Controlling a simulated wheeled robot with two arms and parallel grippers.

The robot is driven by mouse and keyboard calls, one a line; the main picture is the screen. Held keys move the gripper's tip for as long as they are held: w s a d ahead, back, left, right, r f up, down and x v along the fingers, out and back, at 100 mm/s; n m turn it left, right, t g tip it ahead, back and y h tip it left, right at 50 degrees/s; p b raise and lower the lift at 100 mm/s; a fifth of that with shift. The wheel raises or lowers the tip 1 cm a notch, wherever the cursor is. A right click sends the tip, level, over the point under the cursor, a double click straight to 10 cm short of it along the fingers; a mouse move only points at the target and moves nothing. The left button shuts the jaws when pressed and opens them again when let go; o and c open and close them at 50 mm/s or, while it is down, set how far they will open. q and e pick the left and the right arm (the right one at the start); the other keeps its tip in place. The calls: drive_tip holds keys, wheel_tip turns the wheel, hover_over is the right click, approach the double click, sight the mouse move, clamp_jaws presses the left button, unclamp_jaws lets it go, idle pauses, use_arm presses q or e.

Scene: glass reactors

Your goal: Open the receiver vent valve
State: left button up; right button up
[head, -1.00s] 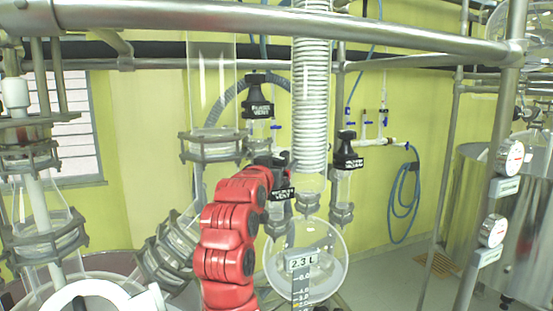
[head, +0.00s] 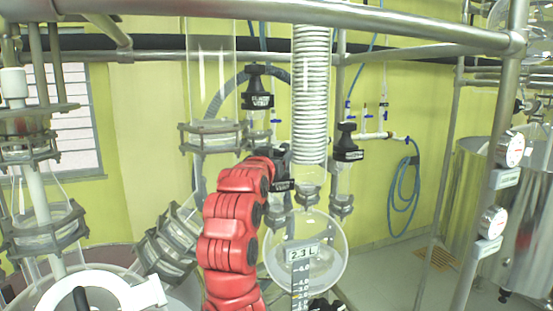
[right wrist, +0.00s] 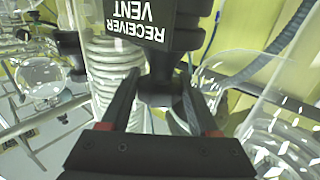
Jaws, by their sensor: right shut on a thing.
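The receiver vent valve is black with a white-lettered label (right wrist: 140,25) that fills the top of the right wrist view, upside down. In the head view the valve's label (head: 284,185) shows beside the tip of my red right arm, above the round glass receiver (head: 330,240). My right gripper (right wrist: 161,88) has its two fingers on either side of the valve's black narrow part and is shut on it. In the head view the right gripper (head: 277,158) partly hides the valve. Whether the valve is open inside cannot be told. My left gripper is not in view.
Another black labelled valve (head: 258,88) stands up to the left and a third (head: 347,145) to the right. A coiled condenser (head: 311,90) hangs close behind the gripper. A metal rail (head: 280,20) crosses the top. Free floor lies at the lower right.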

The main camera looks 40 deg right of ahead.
drive_tip(key=shift+s+d+f+n+t+y+b, duration=0.15)
drive_tip(key=shift+n+t+y+b, duration=0.35)
drive_tip(key=shift+b, duration=0.9)
drive_tip(key=shift+w+a+f+n+t+y+b, duration=0.15)
drive_tip(key=shift+n+t+y+b, duration=0.3)
drive_tip(key=shift+b, duration=0.95)
drive_tip(key=shift+s+d+n+t+y+b, duration=0.1)
drive_tip(key=shift+d+n+t+y+b, duration=0.05)
drive_tip(key=shift+n+t+y+b, duration=0.3)
drive_tip(key=shift+r+n+t+y, duration=0.3)
drive_tip(key=shift+n+t+y, duration=0.4)
drive_tip(key=shift+y, duration=0.4)
drive_tip(key=shift+n+t+y+p, duration=0.8)
drive_tip(key=shift+n+y+p, duration=0.45)
drive_tip(key=shift+y, duration=0.85)
drive_tip(key=shift+n+y, duration=0.35)
drive_tip(key=shift+y, duration=0.05)
drive_tip(key=o, duration=1.4)
